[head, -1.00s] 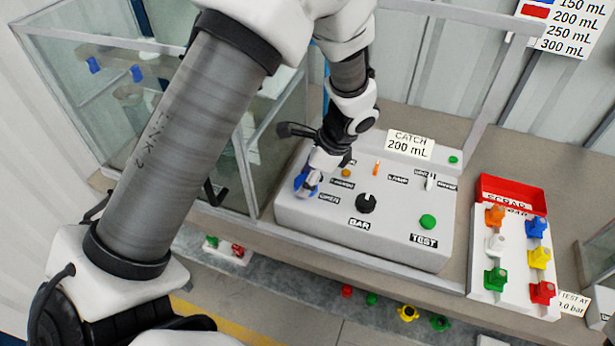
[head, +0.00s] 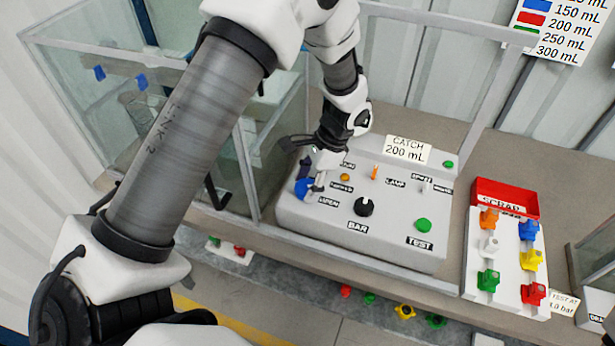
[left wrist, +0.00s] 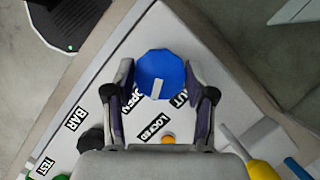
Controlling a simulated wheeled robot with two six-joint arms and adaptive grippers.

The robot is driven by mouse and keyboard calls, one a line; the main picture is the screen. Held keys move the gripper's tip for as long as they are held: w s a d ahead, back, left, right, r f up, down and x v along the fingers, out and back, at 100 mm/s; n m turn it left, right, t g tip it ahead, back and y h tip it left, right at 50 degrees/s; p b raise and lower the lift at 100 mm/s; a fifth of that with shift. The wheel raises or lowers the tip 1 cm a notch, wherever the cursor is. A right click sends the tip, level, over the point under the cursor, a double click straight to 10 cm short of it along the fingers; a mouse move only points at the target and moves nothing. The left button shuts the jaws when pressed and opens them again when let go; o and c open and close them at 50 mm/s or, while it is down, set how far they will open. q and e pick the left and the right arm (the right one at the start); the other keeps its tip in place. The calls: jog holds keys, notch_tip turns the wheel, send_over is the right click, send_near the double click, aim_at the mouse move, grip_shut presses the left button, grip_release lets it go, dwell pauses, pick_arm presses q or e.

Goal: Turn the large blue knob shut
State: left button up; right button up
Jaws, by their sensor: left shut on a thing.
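The large blue knob (head: 303,188) is at the left end of the white control panel (head: 290,214) in the head view. It is a faceted blue disc with a pale bar mark in the left wrist view (left wrist: 173,68). My left gripper (head: 312,180) comes down over it from above. In the left wrist view my left gripper (left wrist: 160,80) has one finger on each side of the knob and is shut on it. Labels reading OPEN and SHUT are partly covered by the fingers and knob.
The panel also bears a black BAR knob (head: 364,206), a green TEST button (head: 424,225) and an orange lamp (head: 374,171). A glass tank (head: 100,110) stands close on the left. A red SCRAP bin (head: 505,196) and coloured valves stand at the right.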

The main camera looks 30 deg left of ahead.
pick_arm(q)
jog(key=n+h+p, duration=0.1)
jog(key=n, duration=0.2)
jog(key=n+g+h+p, duration=0.1)
jog(key=n, duration=0.2)
jog(key=shift+a+p, duration=0.1)
jog(key=shift+p, duration=0.2)
jog(key=n+h+p, duration=0.1)
jog(key=n, duration=0.2)
jog(key=n+h+p, duration=0.1)
jog(key=n, duration=0.2)
jog(key=shift+n+t+h, duration=0.3)
jog(key=o, duration=1.2)
jog(key=shift+c, duration=0.2)
jog(key=v, duration=1.2)
jog(key=shift+a, duration=0.1)
